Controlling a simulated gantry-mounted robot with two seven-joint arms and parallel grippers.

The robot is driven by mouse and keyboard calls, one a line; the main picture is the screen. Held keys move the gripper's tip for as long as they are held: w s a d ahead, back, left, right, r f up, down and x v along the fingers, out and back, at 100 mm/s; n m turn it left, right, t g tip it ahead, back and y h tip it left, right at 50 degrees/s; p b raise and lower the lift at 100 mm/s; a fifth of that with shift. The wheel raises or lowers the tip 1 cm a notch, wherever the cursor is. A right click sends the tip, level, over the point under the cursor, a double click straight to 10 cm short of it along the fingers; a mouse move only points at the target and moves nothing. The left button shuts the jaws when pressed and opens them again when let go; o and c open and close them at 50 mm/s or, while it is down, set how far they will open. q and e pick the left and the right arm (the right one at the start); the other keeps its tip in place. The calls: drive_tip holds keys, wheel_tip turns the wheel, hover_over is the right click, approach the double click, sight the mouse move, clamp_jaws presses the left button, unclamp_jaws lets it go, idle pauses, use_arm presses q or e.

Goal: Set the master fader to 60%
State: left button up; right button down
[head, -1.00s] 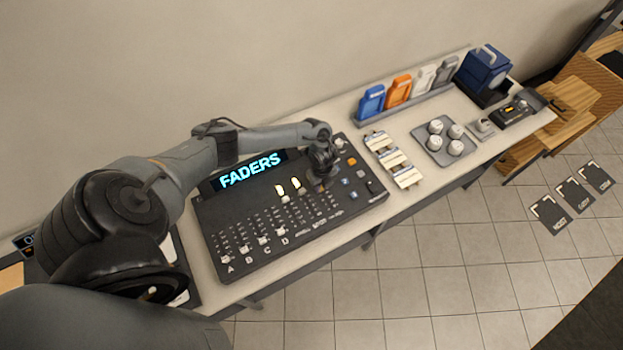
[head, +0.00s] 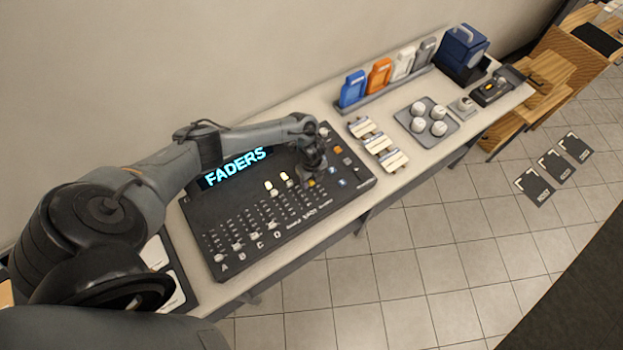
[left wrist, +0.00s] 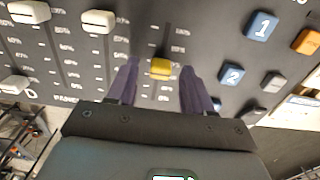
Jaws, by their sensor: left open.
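The fader console (head: 262,235) lies on the bench, its screen (head: 235,167) reading FADERS. In the left wrist view a yellow fader cap (left wrist: 160,69) sits in its slot between the two fingers of my left gripper (left wrist: 157,90). The fingers are open, one on each side of the cap with gaps between. The percent marks beside this slot are too blurred to read surely. In the head view my left gripper (head: 314,172) is low over the console's right part and hides some of it. My right gripper is not in view.
White fader caps (left wrist: 98,21) stand left of the yellow one. Numbered blue buttons (left wrist: 232,75) and an orange button (left wrist: 306,41) lie to its right. Right of the console are white-topped blocks (head: 378,144) and a tray (head: 403,118) of white round knobs.

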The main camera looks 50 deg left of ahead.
use_arm(q)
wheel_tip(320, 180, up, 10)
drive_tip(key=shift+r, duration=0.25)
idle(0.3)
